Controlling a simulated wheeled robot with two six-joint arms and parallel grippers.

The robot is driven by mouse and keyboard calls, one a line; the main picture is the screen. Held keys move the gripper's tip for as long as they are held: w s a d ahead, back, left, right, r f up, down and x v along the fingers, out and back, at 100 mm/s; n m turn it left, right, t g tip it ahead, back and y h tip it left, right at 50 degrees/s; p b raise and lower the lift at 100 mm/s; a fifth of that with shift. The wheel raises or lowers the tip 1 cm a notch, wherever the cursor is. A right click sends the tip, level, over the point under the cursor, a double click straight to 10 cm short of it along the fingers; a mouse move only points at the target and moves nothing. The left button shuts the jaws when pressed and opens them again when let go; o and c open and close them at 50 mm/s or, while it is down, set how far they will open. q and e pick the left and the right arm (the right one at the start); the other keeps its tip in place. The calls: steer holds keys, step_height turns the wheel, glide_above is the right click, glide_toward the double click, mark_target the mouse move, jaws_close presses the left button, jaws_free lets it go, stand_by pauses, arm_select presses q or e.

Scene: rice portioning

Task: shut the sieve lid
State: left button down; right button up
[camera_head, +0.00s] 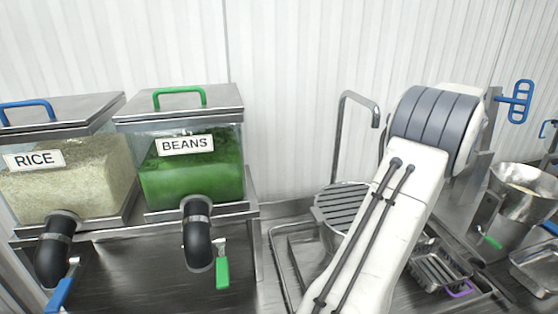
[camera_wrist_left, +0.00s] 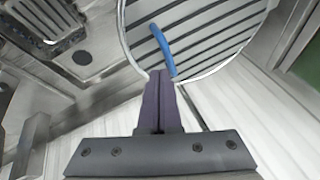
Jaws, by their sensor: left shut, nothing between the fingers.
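A round slatted metal piece (camera_head: 342,203), which looks like the sieve lid, lies partly behind my white arm in the head view. It also shows at the top of the left wrist view (camera_wrist_left: 205,25), with a pale rim and a blue bar (camera_wrist_left: 162,48) across its slats. My left gripper (camera_wrist_left: 161,76) is shut and empty. Its dark fingertips overlap the rim's lower edge in the picture; I cannot tell whether they touch. My left gripper's fingers are hidden in the head view. My right gripper is not in view.
Rice (camera_head: 72,180) and beans (camera_head: 190,165) hoppers stand at left. A bent metal pipe (camera_head: 345,120) stands behind the slatted piece. A small wire basket (camera_head: 438,268), a metal bowl (camera_head: 520,187) and a blue handle (camera_head: 519,101) are at right. A corrugated wall closes the back.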

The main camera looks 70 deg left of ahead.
arm_select(q)
steer(key=shift+w+f, duration=0.2)
steer(key=shift+f, duration=0.6)
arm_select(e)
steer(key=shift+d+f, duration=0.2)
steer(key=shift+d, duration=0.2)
arm_select(q)
steer(key=shift+d, duration=0.1)
